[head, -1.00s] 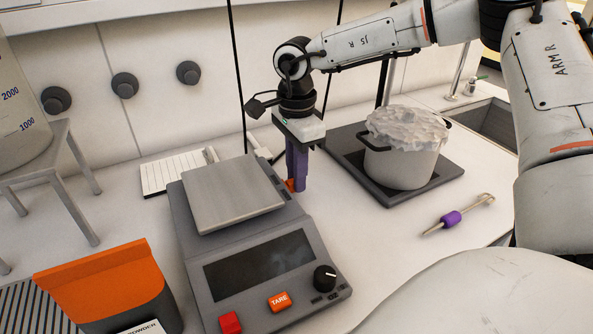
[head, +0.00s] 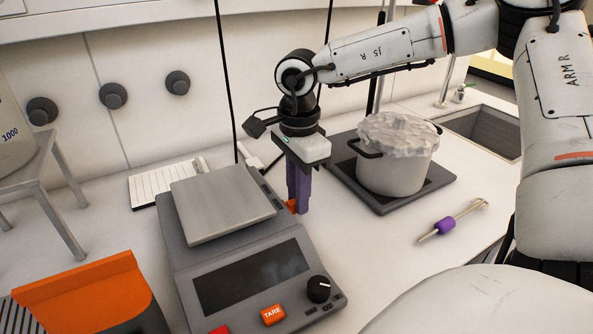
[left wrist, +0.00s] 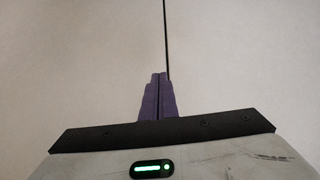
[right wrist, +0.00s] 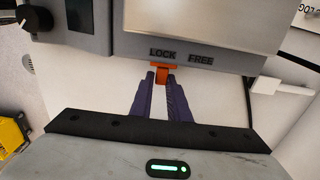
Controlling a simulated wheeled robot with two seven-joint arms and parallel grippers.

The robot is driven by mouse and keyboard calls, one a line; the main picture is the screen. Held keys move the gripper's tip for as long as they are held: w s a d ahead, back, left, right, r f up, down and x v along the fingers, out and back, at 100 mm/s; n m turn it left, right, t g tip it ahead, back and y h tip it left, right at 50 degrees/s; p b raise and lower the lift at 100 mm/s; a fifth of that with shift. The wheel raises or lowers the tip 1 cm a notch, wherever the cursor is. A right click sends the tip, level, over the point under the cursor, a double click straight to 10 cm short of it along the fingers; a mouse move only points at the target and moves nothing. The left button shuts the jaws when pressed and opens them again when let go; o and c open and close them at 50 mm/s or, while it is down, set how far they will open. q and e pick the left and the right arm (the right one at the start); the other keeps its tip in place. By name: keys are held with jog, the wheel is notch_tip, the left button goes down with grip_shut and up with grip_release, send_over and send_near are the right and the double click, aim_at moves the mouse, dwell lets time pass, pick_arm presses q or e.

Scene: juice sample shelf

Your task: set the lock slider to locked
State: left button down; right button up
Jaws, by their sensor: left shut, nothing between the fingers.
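The lock slider is a small orange tab (right wrist: 162,72) on the side of the grey balance (head: 245,243). In the right wrist view it sits under the word LOCK, left of the word FREE. My left gripper (left wrist: 159,76) is shut and empty, facing a plain pale surface.
A covered pot (head: 394,170) stands on a dark plate right of the right gripper. A purple-handled tool (head: 446,226) lies in front of it. An orange-topped powder bag (head: 80,290) and a metal stand (head: 50,190) are at the left. A white keypad (head: 150,187) lies behind the balance.

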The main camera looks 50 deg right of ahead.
jog(key=o, duration=0.4)
jog(key=shift+s, duration=0.2)
jog(key=shift+w+r, duration=0.1)
jog(key=shift+r, duration=0.05)
notch_tip(320, 180, up, 10)
jog(key=shift+r, duration=0.1)
dwell(0.4)
